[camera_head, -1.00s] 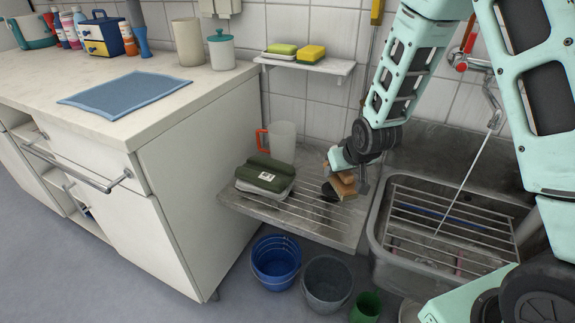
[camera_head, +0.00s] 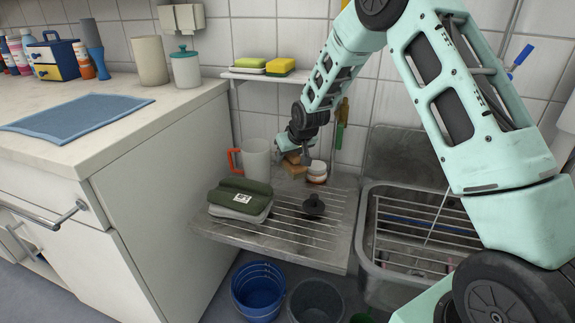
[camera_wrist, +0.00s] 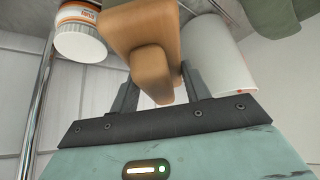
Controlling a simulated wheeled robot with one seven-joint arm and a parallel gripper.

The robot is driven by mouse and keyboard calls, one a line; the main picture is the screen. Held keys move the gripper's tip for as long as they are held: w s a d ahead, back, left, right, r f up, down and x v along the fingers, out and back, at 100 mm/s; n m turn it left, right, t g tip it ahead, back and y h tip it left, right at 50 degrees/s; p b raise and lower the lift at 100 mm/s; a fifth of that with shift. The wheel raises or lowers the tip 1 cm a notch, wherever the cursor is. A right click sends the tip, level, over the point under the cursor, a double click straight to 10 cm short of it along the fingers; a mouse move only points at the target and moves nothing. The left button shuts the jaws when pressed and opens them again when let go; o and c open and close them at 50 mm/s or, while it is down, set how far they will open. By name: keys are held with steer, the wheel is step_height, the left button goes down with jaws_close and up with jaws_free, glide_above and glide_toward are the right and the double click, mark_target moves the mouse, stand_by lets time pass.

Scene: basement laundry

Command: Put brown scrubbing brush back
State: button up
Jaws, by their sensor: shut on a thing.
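I cannot tell whether the brush touches the board.
The jug (camera_head: 257,160) has an orange handle. The tub (camera_head: 317,171) stands close right of the brush. A black plunger-like thing (camera_head: 313,207) and a green-and-grey bundle (camera_head: 240,198) lie nearer. A shelf with sponges (camera_head: 268,75) hangs above; the sink (camera_head: 364,255) is right.

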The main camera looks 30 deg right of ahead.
steer(key=w, duration=0.1)
steer(key=w+d, duration=0.1)
steer(key=w, duration=0.1)
steer(key=w+d, duration=0.1)
steer(key=w, duration=0.1)
steer(key=shift+w+d, duration=0.15)
steer(key=shift+s+f+b, duration=0.2)
steer(key=shift+f+b, duration=0.1)
steer(key=shift+f, duration=0.45)
steer(key=f, duration=0.2)
steer(key=f+b, duration=0.1)
steer(key=f, duration=0.2)
steer(key=shift+w+f, duration=0.2)
steer(key=shift+f, duration=0.1)
steer(key=o, duration=0.9)
steer(key=shift+f, duration=0.1)
